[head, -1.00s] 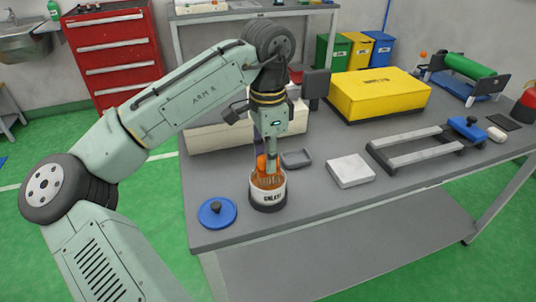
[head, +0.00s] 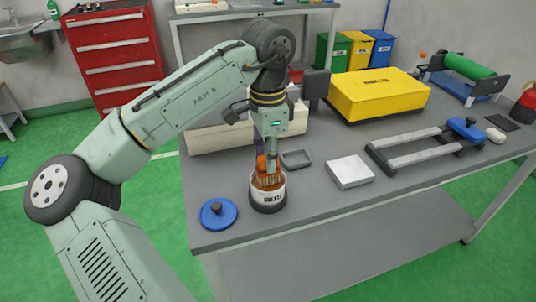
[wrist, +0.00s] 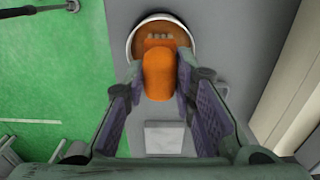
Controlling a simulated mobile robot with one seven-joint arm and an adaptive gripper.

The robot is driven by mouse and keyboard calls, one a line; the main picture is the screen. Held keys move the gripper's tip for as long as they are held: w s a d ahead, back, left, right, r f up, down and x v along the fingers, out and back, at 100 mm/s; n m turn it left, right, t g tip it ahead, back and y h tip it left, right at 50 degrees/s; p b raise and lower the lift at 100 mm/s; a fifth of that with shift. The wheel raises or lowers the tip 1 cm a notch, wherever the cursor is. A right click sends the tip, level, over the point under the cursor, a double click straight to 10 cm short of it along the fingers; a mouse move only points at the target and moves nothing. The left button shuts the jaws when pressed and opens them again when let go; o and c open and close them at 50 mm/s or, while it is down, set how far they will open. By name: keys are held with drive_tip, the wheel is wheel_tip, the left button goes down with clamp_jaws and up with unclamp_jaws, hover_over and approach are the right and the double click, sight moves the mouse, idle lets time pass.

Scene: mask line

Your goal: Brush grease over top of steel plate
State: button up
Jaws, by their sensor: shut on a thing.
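The grease pot (head: 268,202), a white and dark labelled tub, stands open near the table's front left. My gripper (head: 267,160) points down over it. It is shut on the brush (wrist: 158,75), whose orange handle sits between the fingers in the wrist view. The brush's lower end (head: 268,180) is in the pot's mouth; how deep its tip reaches is hidden. The pot's pale rim (wrist: 133,33) shows beyond the handle in the wrist view. The steel plate (head: 350,171), a light grey square slab, lies flat to the right of the pot, apart from it.
A blue lid (head: 218,213) lies left of the pot. A small dark tray (head: 296,159) is behind it. A rail frame (head: 410,152), a yellow box (head: 378,95) and a green roller (head: 469,66) stand farther right. Bare tabletop lies between pot and plate.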

wheel_tip(320, 180, up, 4)
drive_tip(key=p, duration=0.3)
drive_tip(key=shift+r+p, duration=0.55)
drive_tip(key=shift+r, duration=0.65)
